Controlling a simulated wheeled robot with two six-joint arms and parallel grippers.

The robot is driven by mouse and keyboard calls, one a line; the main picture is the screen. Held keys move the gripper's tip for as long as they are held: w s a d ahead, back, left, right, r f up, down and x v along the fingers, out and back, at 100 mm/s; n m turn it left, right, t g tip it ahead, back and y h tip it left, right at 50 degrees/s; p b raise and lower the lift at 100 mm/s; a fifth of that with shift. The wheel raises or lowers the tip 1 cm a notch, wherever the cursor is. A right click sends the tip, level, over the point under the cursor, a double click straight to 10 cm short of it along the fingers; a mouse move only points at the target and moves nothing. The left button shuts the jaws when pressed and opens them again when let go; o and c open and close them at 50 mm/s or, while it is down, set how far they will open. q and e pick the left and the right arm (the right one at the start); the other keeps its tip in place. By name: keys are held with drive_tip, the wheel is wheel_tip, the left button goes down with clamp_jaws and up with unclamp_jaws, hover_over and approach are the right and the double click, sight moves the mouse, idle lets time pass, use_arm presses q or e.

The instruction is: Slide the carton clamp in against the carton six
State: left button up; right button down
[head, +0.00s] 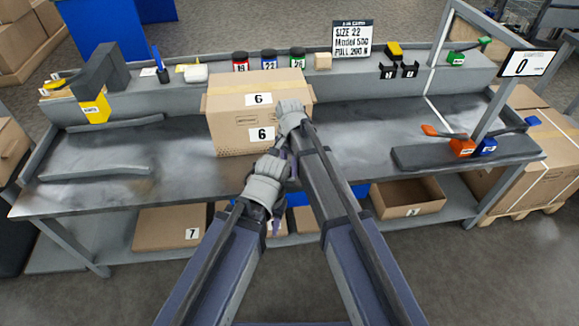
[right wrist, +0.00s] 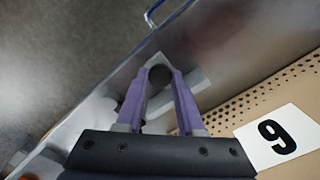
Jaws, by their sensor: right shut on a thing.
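Carton six (head: 228,125) is a closed brown box standing upright on the grey bench, with a 6 label on its top and front. In the right wrist view, its dotted side and upside-down label (right wrist: 276,136) show at right. My right gripper (right wrist: 159,80) is shut on a dark round knob (right wrist: 159,74), with pale grey parts (right wrist: 196,83) around it, likely the carton clamp. In the head view my right gripper (head: 287,160) is in front of the carton's right part, and my arms hide the clamp. My left gripper (head: 274,222) is low, near the bench's front edge; its fingers are mostly hidden.
Grey bench (head: 352,140) is clear right of the carton. Grey rails (head: 95,171) lie at left. A yellow-based holder (head: 96,108) stands back left; orange (head: 462,147) and blue (head: 486,147) tools sit at right. Jars line the back ledge. Open boxes sit on the lower shelf.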

idle(0.9)
drive_tip(key=w, duration=0.5)
drive_tip(key=w+a, duration=0.1)
drive_tip(key=w, duration=0.1)
drive_tip(key=shift+w, duration=0.35)
drive_tip(key=shift+s, duration=0.1)
drive_tip(key=c, duration=0.5)
unclamp_jaws()
drive_tip(key=shift+r, duration=0.1)
wheel_tip(320, 180, up, 8)
drive_tip(key=p, duration=0.7)
drive_tip(key=shift+f+p, duration=0.2)
drive_tip(key=shift+p, duration=0.2)
